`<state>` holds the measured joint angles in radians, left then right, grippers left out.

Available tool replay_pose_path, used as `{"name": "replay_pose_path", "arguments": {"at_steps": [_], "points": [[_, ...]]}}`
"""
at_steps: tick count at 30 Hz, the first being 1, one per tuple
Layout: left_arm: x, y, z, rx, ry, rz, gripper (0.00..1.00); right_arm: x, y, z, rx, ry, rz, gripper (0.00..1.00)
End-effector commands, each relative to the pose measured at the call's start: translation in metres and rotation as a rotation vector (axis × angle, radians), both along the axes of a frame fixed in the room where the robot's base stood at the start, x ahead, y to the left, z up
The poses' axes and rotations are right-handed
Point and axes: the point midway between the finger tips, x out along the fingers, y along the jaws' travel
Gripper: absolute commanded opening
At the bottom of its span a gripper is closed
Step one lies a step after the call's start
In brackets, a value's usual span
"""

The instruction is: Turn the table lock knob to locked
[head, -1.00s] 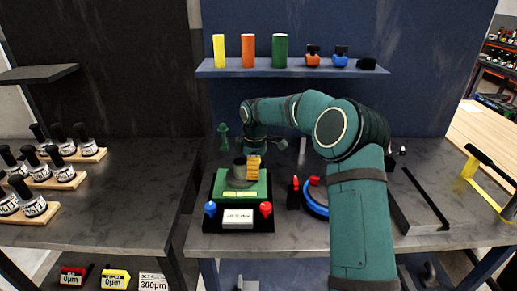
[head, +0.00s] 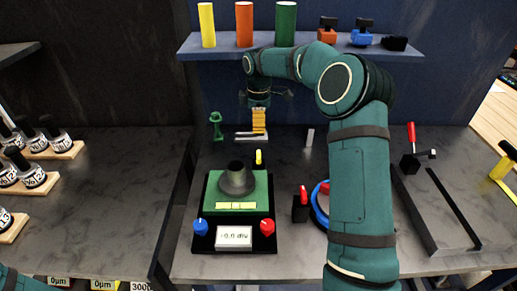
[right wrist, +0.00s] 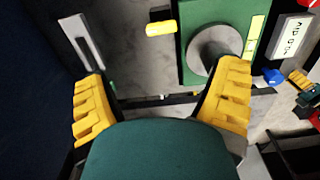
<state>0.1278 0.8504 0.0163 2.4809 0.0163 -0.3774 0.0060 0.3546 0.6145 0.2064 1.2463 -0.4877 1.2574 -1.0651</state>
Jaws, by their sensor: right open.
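A black device with a green plate (head: 212,187) stands on the table and carries a grey cone (head: 236,180). On its front are a blue knob (head: 201,227), a red knob (head: 267,227) and a display (head: 234,236). I cannot tell which control is the table lock knob. A yellow cylinder (head: 258,157) sticks out behind the plate; it also shows in the right wrist view (right wrist: 160,28). My right gripper (head: 259,118) is behind the device, open and empty; its spread yellow fingers frame the right wrist view (right wrist: 162,105). My left gripper is out of view.
A black block with a red lever (head: 303,196) and a blue ring (head: 321,210) stand right of the device, the ring partly behind my right arm. A green stand (head: 216,126) is at the back. A shelf (head: 395,54) hangs above.

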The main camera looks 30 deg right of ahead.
Motion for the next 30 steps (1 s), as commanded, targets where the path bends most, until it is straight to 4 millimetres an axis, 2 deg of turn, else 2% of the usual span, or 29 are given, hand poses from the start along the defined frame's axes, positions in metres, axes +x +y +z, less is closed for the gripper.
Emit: {"name": "replay_pose_path", "arguments": {"at_steps": [5, 15, 21, 30], "points": [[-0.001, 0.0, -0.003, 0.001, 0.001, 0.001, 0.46, 0.0, 0.0, -0.022, 0.0, 0.004, 0.001, 0.87], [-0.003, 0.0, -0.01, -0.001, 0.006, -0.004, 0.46, -0.001, 0.0, -0.088, 0.002, 0.005, 0.0, 0.87], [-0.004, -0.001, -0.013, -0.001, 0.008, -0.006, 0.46, -0.001, 0.0, -0.119, 0.001, 0.003, 0.001, 0.87], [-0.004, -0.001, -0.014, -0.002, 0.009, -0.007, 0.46, 0.0, 0.0, -0.136, 0.001, 0.002, 0.0, 0.87]]}}
